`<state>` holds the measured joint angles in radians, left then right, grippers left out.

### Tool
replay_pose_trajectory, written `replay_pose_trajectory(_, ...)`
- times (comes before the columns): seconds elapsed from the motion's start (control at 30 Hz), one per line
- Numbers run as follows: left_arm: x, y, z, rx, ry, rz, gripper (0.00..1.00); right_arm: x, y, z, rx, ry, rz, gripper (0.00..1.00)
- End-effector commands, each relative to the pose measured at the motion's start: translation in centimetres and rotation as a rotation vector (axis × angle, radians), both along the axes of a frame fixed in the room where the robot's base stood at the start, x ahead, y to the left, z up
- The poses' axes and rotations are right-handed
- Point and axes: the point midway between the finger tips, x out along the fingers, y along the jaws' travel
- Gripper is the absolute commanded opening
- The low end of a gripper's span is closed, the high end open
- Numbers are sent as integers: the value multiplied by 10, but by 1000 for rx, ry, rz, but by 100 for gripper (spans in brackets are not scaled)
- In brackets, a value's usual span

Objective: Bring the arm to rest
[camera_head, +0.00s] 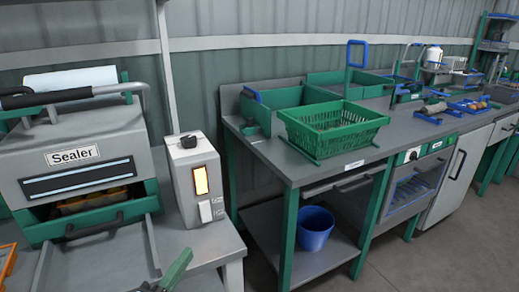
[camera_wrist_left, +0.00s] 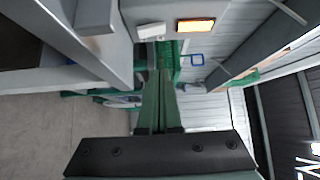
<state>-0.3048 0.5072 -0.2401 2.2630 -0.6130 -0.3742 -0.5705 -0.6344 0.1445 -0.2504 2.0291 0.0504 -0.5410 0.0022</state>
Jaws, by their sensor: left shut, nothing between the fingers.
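My left gripper (camera_head: 182,262) shows at the bottom edge of the head view, its green fingers in front of the bench with the sealer. Its two fingers lie together in the left wrist view (camera_wrist_left: 160,85), shut with nothing between them. It appears clear of the things around it. Most of my left arm is out of the head view. My right gripper is in neither view.
The sealer (camera_head: 75,160) stands at the left, with a grey box with a lit orange panel (camera_head: 201,180) beside it. A green basket (camera_head: 332,125) sits on the middle bench. A blue bucket (camera_head: 314,228) stands on the shelf below. Open floor (camera_head: 400,265) shows at the right.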

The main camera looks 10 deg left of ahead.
Motion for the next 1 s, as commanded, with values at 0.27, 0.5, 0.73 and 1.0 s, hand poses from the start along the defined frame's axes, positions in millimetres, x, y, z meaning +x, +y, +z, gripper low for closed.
replay_pose_trajectory(0.27,-63,-21,-166,-783,583,199,0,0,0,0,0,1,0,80)
replay_pose_trajectory(0.5,-149,-64,-228,-1381,962,487,0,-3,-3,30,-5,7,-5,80)
replay_pose_trajectory(0.73,-156,-47,-177,-1374,929,514,0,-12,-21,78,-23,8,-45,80)
replay_pose_trajectory(1.0,-161,-35,-153,-1373,906,532,0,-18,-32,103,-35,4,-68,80)
